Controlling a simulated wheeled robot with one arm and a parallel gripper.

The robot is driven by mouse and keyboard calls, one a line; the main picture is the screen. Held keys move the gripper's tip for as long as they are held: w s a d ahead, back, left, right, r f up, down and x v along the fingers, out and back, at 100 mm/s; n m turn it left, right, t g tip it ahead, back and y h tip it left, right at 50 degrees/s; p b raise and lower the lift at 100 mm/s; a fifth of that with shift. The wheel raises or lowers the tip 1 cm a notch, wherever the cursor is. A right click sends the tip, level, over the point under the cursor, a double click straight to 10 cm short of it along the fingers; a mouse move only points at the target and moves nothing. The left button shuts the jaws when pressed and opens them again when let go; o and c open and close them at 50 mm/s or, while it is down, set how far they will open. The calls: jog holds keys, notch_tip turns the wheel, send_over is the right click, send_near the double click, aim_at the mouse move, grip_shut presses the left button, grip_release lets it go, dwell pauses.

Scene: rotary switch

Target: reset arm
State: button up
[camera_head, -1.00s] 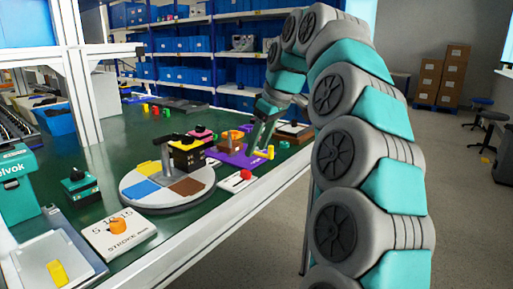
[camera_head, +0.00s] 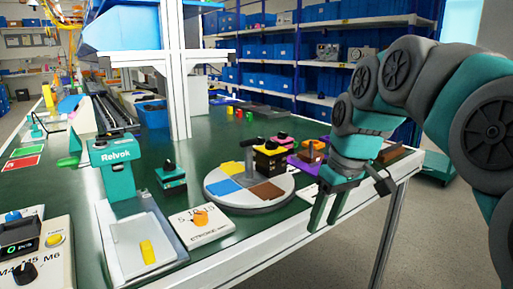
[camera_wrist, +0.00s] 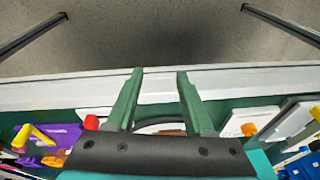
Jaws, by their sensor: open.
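My gripper (camera_head: 328,218) is open and empty, its fingers pointing down by the front edge of the green table, right of the round turntable. In the wrist view its two green fingers (camera_wrist: 160,74) stand apart with nothing between them, over the pale table edge. The rotary switch, a white plate marked STROKE (camera_head: 210,232) with an orange knob (camera_head: 200,217), lies left of the gripper near the front edge. The orange knob also shows in the wrist view (camera_wrist: 249,129), right of the fingers and apart from them.
A purple plate (camera_head: 302,164) lies partly behind my arm. A teal Relvok device (camera_head: 113,160), a grey tray (camera_head: 140,232) and a white control box (camera_head: 40,255) stand left. Floor in front is clear.

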jog(key=s+f+m+g+h, duration=0.1)
jog(key=s+f+m, duration=0.2)
jog(key=s+f, duration=0.6)
jog(key=s+d+f+m+g, duration=0.1)
jog(key=s+f+m+g, duration=0.1)
jog(key=s+f, duration=0.8)
jog(key=s, duration=0.7)
jog(key=shift+s+m+h, duration=0.2)
jog(key=shift+m+h, duration=0.2)
jog(key=shift+d, duration=0.1)
jog(key=shift+c, duration=0.4)
